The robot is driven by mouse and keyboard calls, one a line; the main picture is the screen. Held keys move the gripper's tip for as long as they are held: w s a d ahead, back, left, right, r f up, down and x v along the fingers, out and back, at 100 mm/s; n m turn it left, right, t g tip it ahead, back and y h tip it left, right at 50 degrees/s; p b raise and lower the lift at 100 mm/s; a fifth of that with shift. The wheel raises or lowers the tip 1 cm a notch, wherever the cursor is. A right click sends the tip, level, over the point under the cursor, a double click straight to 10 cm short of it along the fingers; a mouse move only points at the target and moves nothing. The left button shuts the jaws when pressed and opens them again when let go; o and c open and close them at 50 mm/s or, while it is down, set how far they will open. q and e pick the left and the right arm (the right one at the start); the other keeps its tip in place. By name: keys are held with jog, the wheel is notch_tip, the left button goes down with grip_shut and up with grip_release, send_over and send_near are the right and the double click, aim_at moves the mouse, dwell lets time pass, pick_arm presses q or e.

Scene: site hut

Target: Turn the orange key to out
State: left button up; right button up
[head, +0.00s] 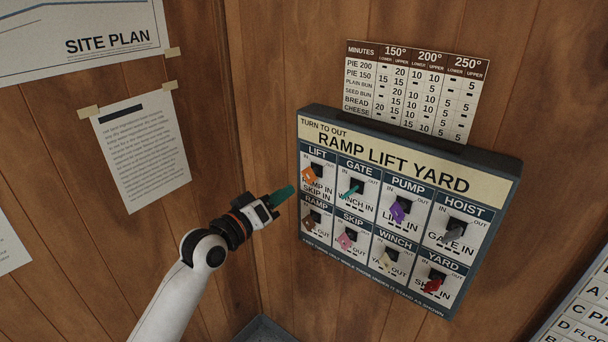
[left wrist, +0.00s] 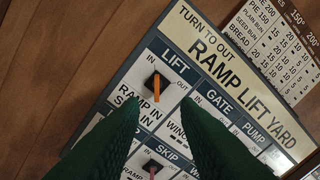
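The orange key (head: 308,175) sits in the LIFT switch at the top left of the RAMP LIFT YARD panel (head: 392,146). In the left wrist view the orange key (left wrist: 157,93) shows below the IN mark, left of the OUT mark; I cannot tell which mark it is set to. Text under it reads RAMP IN, SKIP IN. My left gripper (head: 287,194), with green fingers, is just left of the panel, apart from the key. In the left wrist view its fingers (left wrist: 160,125) are spread with nothing between them. My right gripper is not in view.
Nearby switches hold a teal key (head: 351,192) at GATE, a brown key (head: 309,222) at RAMP and a pink key (head: 346,241) at SKIP. Purple, grey, cream and red keys sit further right. A minutes chart (head: 415,92) is above the panel.

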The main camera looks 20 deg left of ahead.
aim_at(305, 177)
pick_arm(q)
jog(key=x, duration=0.4)
jog(key=p+x, duration=0.1)
jog(key=x, duration=0.2)
jog(key=shift+w+a+f+p, duration=0.1)
jog(key=shift+w+p, duration=0.2)
jog(key=shift+w, duration=0.1)
jog(key=shift+w+d, duration=0.2)
jog(key=shift+w, duration=0.2)
jog(key=shift+w+f, duration=0.1)
grip_shut()
